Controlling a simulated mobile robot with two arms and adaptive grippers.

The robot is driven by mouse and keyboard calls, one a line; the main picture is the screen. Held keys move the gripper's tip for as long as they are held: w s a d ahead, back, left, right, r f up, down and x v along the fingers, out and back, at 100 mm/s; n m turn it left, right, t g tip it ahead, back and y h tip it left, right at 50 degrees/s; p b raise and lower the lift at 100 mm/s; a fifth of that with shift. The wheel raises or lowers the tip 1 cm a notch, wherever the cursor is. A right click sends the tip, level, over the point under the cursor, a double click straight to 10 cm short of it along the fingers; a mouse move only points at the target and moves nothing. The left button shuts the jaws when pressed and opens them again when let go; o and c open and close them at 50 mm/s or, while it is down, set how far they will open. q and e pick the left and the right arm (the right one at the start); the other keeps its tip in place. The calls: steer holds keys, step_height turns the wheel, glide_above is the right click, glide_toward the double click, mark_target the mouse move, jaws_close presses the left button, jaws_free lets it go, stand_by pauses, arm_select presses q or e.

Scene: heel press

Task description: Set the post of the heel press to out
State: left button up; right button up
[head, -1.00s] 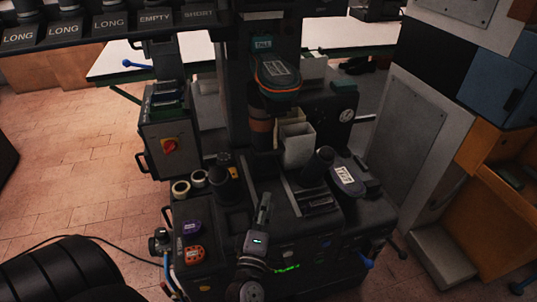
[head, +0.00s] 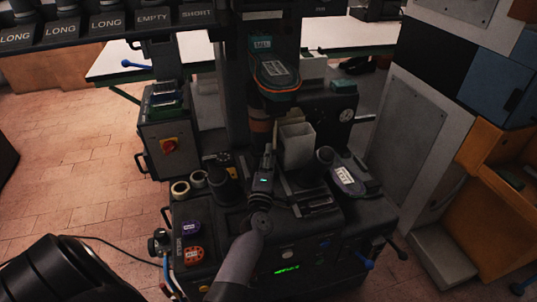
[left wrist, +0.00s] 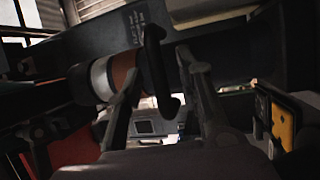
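The heel press (head: 300,228) is a dark machine in the middle of the head view. Below its labelled, orange-rimmed upper pad (head: 276,73) is a dark upright post with an orange-brown band (head: 260,127). In the left wrist view a cylinder with white and brown bands (left wrist: 103,78) ends in a black crossbar handle (left wrist: 153,52); I cannot tell for sure that it is the same part. My left gripper (head: 268,150) is just in front of the post, fingers pointing at it. Its fingers (left wrist: 160,75) are apart, with the handle between or just beyond them; contact is unclear. The right gripper is not in view.
A pale open box (head: 297,148) stands close right of the left gripper. A second labelled pad (head: 347,179) lies further right. A control box with a red knob (head: 168,146) is at the left.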

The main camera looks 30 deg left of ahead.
arm_select(q)
steer(key=shift+w+a+r, duration=0.1)
steer(key=shift+w+a, duration=0.2)
steer(key=shift+w, duration=0.3)
steer(key=shift+c, duration=0.5)
jaws_close()
